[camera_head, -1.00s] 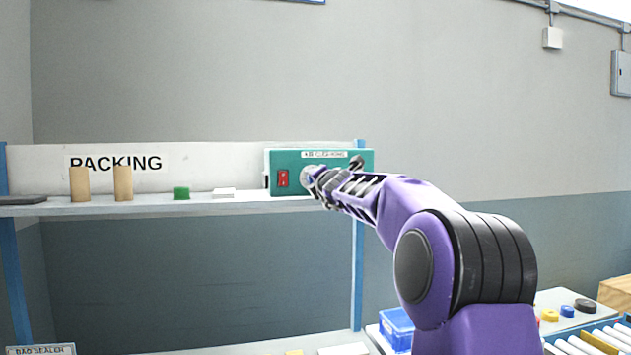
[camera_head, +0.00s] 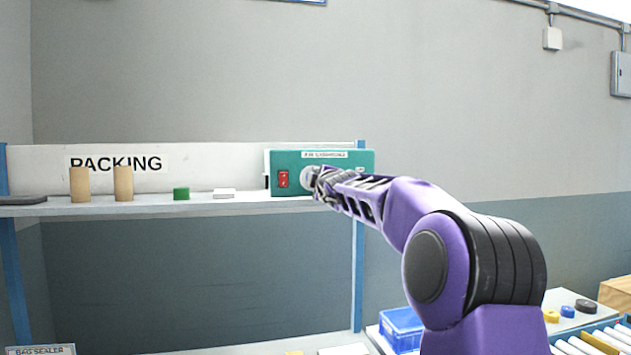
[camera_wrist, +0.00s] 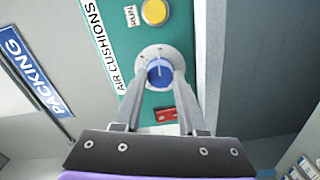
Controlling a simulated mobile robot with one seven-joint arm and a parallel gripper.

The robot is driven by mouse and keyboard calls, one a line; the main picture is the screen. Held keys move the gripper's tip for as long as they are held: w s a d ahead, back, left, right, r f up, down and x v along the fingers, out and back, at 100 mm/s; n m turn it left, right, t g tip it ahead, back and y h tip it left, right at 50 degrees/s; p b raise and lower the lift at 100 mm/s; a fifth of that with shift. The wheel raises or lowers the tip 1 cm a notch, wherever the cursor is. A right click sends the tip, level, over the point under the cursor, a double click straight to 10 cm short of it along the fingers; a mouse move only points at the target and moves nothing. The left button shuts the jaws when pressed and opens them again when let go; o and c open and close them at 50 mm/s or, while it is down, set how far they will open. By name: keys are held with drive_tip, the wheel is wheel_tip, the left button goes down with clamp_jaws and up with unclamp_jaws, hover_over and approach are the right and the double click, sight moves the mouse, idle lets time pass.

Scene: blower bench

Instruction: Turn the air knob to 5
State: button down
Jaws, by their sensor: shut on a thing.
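The air cushions machine is a green panel (camera_head: 283,160) at the right end of the shelf in the head view. The wrist view shows its green face (camera_wrist: 178,28) with the label "AIR CUSHIONS". The air knob (camera_wrist: 159,72) is blue with a pale pointer line, set in a round light dial plate. My gripper (camera_wrist: 158,82) is shut on the knob, with one finger on each side of it. In the head view my gripper (camera_head: 316,181) reaches the panel from the right and hides most of the knob. The dial numbers are too small to read.
A red switch (camera_head: 283,179) sits left of the knob; it also shows in the wrist view (camera_wrist: 166,115). A yellow button (camera_wrist: 154,11) is on the same panel.

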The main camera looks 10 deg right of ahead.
drive_tip(key=shift+r+m, duration=0.1)
drive_tip(key=shift+m, duration=0.5)
drive_tip(key=shift+c, duration=2.4)
unclamp_jaws()
